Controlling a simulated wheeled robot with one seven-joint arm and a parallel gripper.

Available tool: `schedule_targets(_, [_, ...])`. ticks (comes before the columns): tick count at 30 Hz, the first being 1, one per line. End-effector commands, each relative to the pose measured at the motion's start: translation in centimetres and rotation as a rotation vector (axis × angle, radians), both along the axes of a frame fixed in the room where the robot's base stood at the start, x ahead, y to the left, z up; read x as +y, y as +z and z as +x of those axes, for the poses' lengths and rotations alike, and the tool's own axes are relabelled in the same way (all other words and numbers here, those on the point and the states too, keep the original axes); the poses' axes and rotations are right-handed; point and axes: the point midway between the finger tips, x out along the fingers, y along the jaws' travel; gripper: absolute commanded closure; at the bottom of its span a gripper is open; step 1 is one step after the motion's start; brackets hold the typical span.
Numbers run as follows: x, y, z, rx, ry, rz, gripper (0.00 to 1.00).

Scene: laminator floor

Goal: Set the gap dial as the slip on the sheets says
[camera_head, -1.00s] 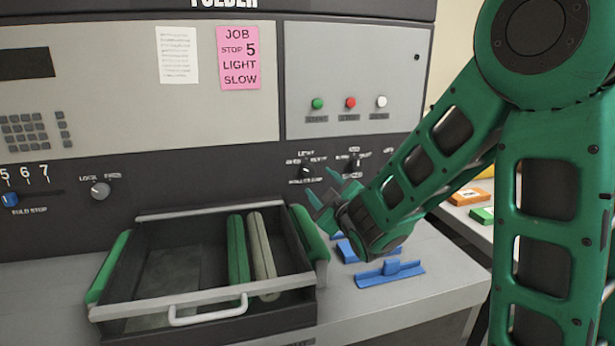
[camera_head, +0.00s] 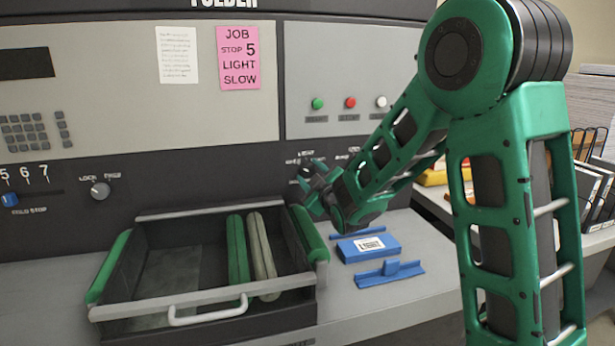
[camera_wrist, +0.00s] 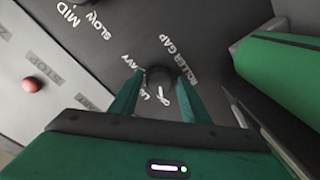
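The gap dial (camera_wrist: 160,79) is a dark round knob lettered ROLLER GAP, with partly hidden LIGHT and HEAVY marks in the wrist view; its pointer setting cannot be read. My gripper (camera_head: 308,178) is at the lower panel in the head view, hiding this dial. In the wrist view its two green fingers (camera_wrist: 160,85) stand apart, one on each side of the knob; contact is unclear. A pink slip (camera_head: 239,58) on the machine's upper panel reads JOB, STOP 5, LIGHT, SLOW. A blue block (camera_head: 368,248) bears a white label too small to read surely.
The speed dial (camera_wrist: 88,3) with MID and SLOW marks is close by. Red (camera_head: 350,103), green and white buttons sit above. An open tray (camera_head: 134,218) with green rollers juts out below. A blue bracket (camera_head: 390,273) lies on the shelf. A paper stack (camera_head: 596,92) stands far right.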

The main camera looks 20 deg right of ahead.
Motion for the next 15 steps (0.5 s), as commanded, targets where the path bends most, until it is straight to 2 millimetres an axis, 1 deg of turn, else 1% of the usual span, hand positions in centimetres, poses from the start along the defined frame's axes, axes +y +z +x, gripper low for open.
schedule_targets(1, [0.01,0.01,-0.01,0.000,0.000,0.000,0.71])
schedule_targets(2, [0.01,0.01,-0.01,0.000,0.000,0.000,0.78])
schedule_targets(3, [0.01,0.00,-0.01,0.000,0.000,0.000,0.87])
schedule_targets(4, [0.01,0.00,-0.02,0.000,0.000,0.000,0.90])
schedule_targets(5, [0.02,-0.01,-0.02,0.000,0.000,0.000,0.90])
schedule_targets(6, [0.78,-0.01,-0.03,0.000,0.003,0.000,0.90])
schedule_targets(8, [0.40,-0.01,-0.02,0.000,0.001,0.003,0.90])
schedule_targets(15, [0.25,-0.07,-0.04,0.001,0.004,0.052,0.90])
